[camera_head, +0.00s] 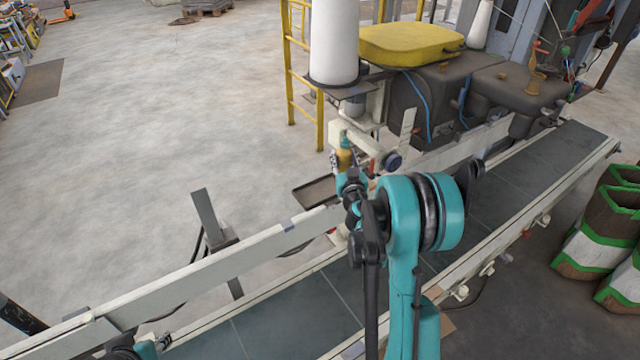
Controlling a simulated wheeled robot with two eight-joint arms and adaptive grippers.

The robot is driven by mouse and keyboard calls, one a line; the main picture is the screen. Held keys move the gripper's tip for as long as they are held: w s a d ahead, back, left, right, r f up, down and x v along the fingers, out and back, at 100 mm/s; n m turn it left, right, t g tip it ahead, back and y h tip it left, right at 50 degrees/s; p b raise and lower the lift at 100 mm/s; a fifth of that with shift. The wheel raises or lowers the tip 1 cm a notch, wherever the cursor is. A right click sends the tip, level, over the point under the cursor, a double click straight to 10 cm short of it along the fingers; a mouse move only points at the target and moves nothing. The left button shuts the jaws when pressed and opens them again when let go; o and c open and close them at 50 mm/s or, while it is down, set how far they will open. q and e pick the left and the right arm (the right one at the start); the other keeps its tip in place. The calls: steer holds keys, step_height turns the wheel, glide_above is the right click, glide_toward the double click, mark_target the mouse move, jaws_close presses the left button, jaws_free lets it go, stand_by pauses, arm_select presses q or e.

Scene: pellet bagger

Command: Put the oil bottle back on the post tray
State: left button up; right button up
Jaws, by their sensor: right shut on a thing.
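My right gripper (345,170) is shut on the oil bottle (345,154), a small yellow bottle with a darker top. The bottle looks upright, and its lower part is hidden by the gripper. The post tray (317,191), a small dark tray with a rim, is just left of and below the gripper in the picture, behind the conveyor's side rail. The bottle appears apart from the tray. A small teal and dark part at the bottom left edge looks like my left gripper (150,346); its fingers are not clear.
The conveyor (280,322) runs diagonally across the front, with a pale side rail (215,266). A grey upright plate (204,216) stands beyond it. Behind are a white cylinder (334,40), a yellow ladder (304,75) and machinery. Green-edged bags (600,225) stand right.

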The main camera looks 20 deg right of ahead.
steer(key=w+a+f+b, duration=0.1)
steer(key=a+f, duration=0.1)
steer(key=f, duration=0.1)
steer(key=w+a+f+b, duration=0.1)
steer(key=a+f+b, duration=0.1)
steer(key=f, duration=0.1)
steer(key=w+a+f+b, duration=0.1)
steer(key=a+f+b, duration=0.1)
steer(key=shift+a+f, duration=0.4)
steer(key=shift+s+r, duration=0.1)
steer(key=shift+r, duration=0.1)
steer(key=o, duration=1.2)
steer(key=shift+f, duration=0.2)
steer(key=shift+o, duration=0.2)
steer(key=shift+r, duration=0.15)
